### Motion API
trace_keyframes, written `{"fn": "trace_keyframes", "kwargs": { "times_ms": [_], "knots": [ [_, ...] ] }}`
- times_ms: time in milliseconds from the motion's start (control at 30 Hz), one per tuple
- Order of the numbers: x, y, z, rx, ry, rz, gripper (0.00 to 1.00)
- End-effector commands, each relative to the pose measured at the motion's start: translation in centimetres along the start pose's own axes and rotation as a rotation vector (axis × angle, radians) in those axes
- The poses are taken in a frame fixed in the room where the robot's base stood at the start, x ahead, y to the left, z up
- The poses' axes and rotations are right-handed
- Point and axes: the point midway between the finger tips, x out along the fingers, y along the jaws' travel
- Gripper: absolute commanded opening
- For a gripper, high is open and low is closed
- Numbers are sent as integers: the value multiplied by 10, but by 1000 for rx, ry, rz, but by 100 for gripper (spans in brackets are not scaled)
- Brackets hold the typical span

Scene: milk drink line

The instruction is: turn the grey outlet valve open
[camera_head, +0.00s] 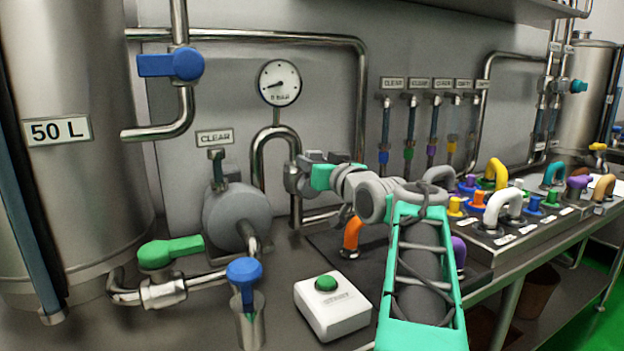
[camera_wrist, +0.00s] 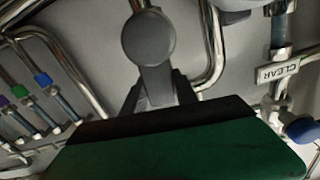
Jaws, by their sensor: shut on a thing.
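The grey outlet valve (camera_wrist: 148,36) shows in the wrist view as a round dark grey knob with a flat lever on a steel pipe. The lever points down the picture, between the two dark fingers of my gripper (camera_wrist: 158,98). My gripper is shut on this lever. In the head view my gripper (camera_head: 308,170) is at the pipe to the right of the pump, and my wrist and fingers hide most of the valve there.
A pressure gauge (camera_head: 279,83) is above. A blue valve (camera_head: 172,65) and a green valve (camera_head: 170,251) are left, by the 50 L tank (camera_head: 75,130). A white box with a green button (camera_head: 326,284) stands in front. Coloured handles (camera_head: 500,207) fill the right bench.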

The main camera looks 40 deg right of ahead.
Motion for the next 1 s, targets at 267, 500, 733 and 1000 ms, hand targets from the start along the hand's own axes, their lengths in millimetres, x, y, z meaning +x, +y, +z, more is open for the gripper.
{"fn": "trace_keyframes", "kwargs": {
  "times_ms": [267, 500, 733, 1000],
  "knots": [
    [0, -7, 2, -111, 0, -1, 0],
    [0, -9, 1, -143, 0, -1, 0],
    [1, -10, 0, -145, 0, -2, 0],
    [0, -9, 0, -144, 0, -2, 49]
  ]
}}
